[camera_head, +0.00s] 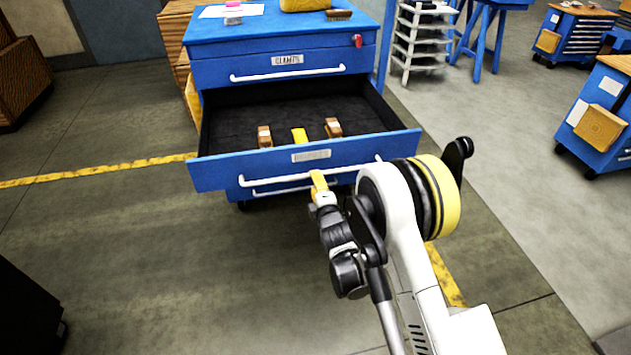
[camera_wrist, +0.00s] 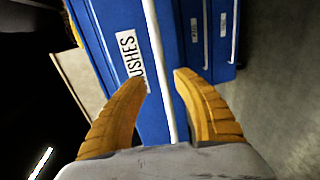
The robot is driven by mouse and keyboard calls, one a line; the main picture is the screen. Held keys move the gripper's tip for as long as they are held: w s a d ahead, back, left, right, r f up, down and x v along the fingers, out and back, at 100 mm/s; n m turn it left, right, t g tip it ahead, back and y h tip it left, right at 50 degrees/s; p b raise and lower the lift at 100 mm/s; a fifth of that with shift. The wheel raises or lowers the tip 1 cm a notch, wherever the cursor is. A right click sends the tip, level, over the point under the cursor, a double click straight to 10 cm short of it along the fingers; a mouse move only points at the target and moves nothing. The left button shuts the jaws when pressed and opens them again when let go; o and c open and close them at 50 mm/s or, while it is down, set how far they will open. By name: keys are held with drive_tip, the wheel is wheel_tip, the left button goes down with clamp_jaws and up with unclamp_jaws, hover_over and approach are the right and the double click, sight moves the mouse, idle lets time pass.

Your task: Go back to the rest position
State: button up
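My gripper (camera_head: 318,182) is in front of the open drawer (camera_head: 215,172) of the blue cabinet. In the wrist view my gripper (camera_wrist: 162,78) has its two yellow fingers spread apart. The drawer's white handle (camera_wrist: 154,35) runs between the fingertips in that view, with a gap on each side. I cannot tell how deep the fingers reach around it. The drawer label (camera_wrist: 130,53) reads "USHES", with its start unclear. In the head view, two brown items (camera_head: 264,136) and a yellow item (camera_head: 299,135) lie in the drawer's front part.
The closed upper drawer is labelled "CLAMPS" (camera_head: 287,60). A brush (camera_head: 338,15) and a yellow item (camera_head: 305,4) lie on the cabinet top. A white shelf rack (camera_head: 422,45) stands behind right. Blue cabinets (camera_head: 598,120) are at the right. The floor at left (camera_head: 150,250) is clear.

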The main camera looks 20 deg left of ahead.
drive_tip(key=w+d+r+m+g+h, duration=0.15)
drive_tip(key=d+r+m+h, duration=0.25)
drive_tip(key=d+r+m, duration=0.9)
drive_tip(key=s+d+r+m+g+h, duration=0.1)
drive_tip(key=s+d+r, duration=0.45)
drive_tip(key=d, duration=0.35)
drive_tip(key=s+d+r+m+g+h, duration=0.1)
drive_tip(key=s+d+r+h, duration=0.1)
drive_tip(key=s+d+r, duration=0.5)
drive_tip(key=s+d+f+m+g, duration=0.1)
drive_tip(key=s+d+m, duration=0.3)
drive_tip(key=s+d, duration=0.3)
drive_tip(key=s+d+f+m+g+h, duration=0.1)
drive_tip(key=s+d+m, duration=0.4)
drive_tip(key=s, duration=0.9)
drive_tip(key=shift+d+f+g, duration=0.45)
drive_tip(key=shift+d+f, duration=0.3)
drive_tip(key=shift+d, duration=0.25)
